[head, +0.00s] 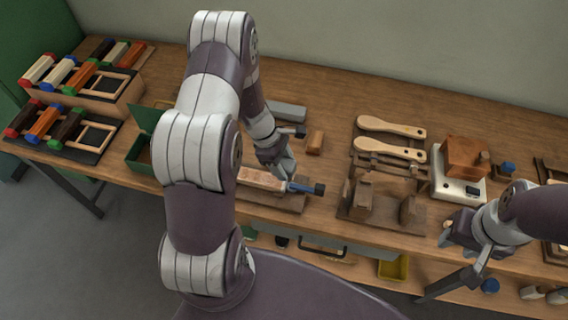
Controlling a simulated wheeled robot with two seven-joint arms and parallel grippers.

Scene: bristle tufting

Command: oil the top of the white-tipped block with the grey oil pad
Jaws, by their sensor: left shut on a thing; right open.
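My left gripper (284,170) is shut at the right end of a pale, hole-marked block (258,178) lying on a wooden base (288,208). What it grips is hidden by its fingers and too small to make out. A blue piece with a black end (305,187) sticks out to the right just beside the fingertips. A long grey piece (287,111) lies behind my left gripper; I cannot tell whether it is the oil pad. I cannot pick out a white tip with certainty. My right gripper (466,243) is open at the front right edge of the bench.
Racks of colour-tipped blocks (75,80) stand at the left, near a green box (142,140). A wooden stand (385,200) and two pale paddles (390,128) lie right of centre. A white scale (458,190) bears a brown block (466,157). A yellow bin (393,268) is below.

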